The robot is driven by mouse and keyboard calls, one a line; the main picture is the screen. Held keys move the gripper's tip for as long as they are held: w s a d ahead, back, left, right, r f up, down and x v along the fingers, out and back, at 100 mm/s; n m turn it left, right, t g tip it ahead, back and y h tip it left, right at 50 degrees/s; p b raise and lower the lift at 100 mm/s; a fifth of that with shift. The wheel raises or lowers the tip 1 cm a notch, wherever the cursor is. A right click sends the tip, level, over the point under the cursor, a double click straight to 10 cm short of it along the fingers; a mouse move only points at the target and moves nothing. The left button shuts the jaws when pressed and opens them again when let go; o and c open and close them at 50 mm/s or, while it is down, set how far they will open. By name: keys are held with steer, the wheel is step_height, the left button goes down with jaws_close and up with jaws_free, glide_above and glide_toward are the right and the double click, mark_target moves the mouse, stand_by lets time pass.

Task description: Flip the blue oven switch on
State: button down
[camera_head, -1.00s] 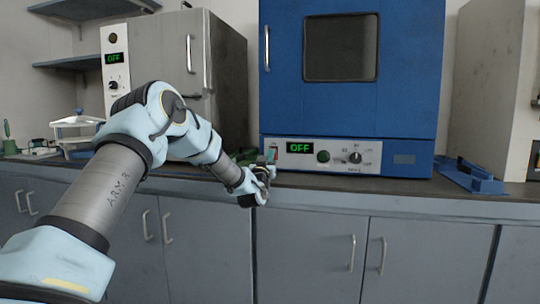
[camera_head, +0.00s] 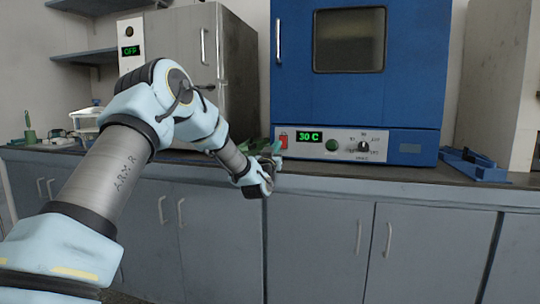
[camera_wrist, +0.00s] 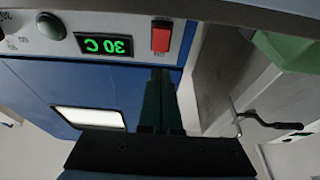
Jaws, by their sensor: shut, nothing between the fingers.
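The blue oven (camera_head: 415,90) stands on the counter, with its door shut and a dim glow in its window. Its front panel has a red rocker switch (camera_head: 283,140) at the left end, beside a display (camera_head: 309,136) that reads 30 C in green. The wrist view shows the panel upside down, with the red switch (camera_wrist: 161,38) and the lit display (camera_wrist: 104,46). My gripper (camera_head: 276,158) is just in front of and below the switch.
A grey oven (camera_head: 185,50) with a display reading OFF stands to the left. A blue tray (camera_head: 475,165) lies right of the blue oven. A white rack (camera_head: 85,122) and green items are at the far left.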

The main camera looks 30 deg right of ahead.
steer(key=s+a, duration=0.5)
steer(key=shift+s+f, duration=0.25)
steer(key=shift+f, duration=0.05)
steer(key=shift+a, duration=0.15)
steer(key=a+f+n+g+y, duration=0.1)
steer(key=a+f+g+y, duration=0.35)
steer(key=a, duration=0.65)
steer(key=a+f+n+g+y, duration=0.1)
steer(key=a+f+y, duration=0.5)
steer(key=a, duration=0.5)
steer(key=s+a+f+n+g+y, duration=0.2)
steer(key=s+a+f+n+g, duration=0.15)
steer(key=s+a, duration=0.8)
steer(key=s+a+f+n+g+y, duration=0.2)
steer(key=s+a+f+g, duration=0.25)
steer(key=s+a, duration=0.65)
steer(key=w+p+v, duration=0.2)
steer(key=p+v, duration=1)
steer(key=w+r+p+v, duration=0.1)
steer(key=w+p+v, duration=0.2)
steer(key=p+v, duration=0.9)
steer(key=shift+a+r+g+p, duration=0.3)
steer(key=shift+r+g+p, duration=0.05)
steer(key=shift+p, duration=0.1)
